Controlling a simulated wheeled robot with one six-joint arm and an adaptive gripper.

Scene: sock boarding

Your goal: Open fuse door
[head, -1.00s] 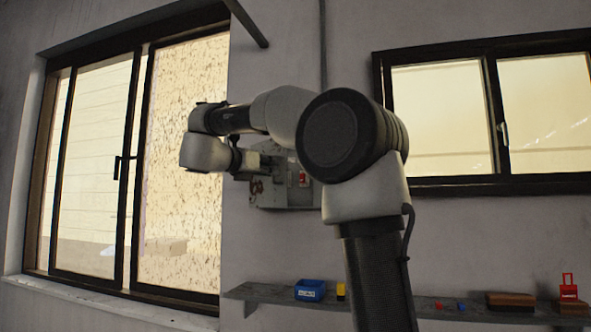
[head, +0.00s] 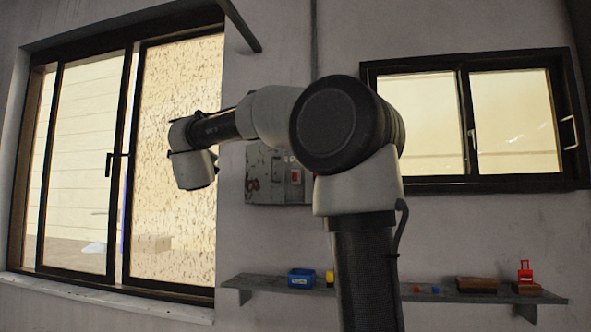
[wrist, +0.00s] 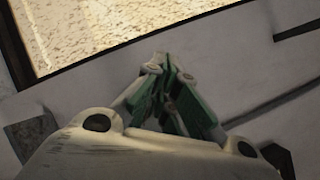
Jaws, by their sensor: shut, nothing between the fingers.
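The grey metal fuse box (head: 266,172) hangs on the wall between the two windows in the head view. Its front shows rust-brown marks at the lower left and a small red and white part (head: 296,176) at the right. My arm hides part of its right and upper side. I cannot tell clearly whether its door stands ajar. My gripper (wrist: 164,64) is shut and empty in the wrist view, its green-sided fingers together in front of bare wall. In the head view my wrist is left of the box, apart from it in the picture, and the fingers are hidden.
The large dark-framed window (head: 120,160) is behind my wrist at the left. A shelf (head: 262,284) below the box carries a blue bin (head: 301,278) and several small items. A dark bar (head: 240,25) juts out above. A second window (head: 465,125) is at the right.

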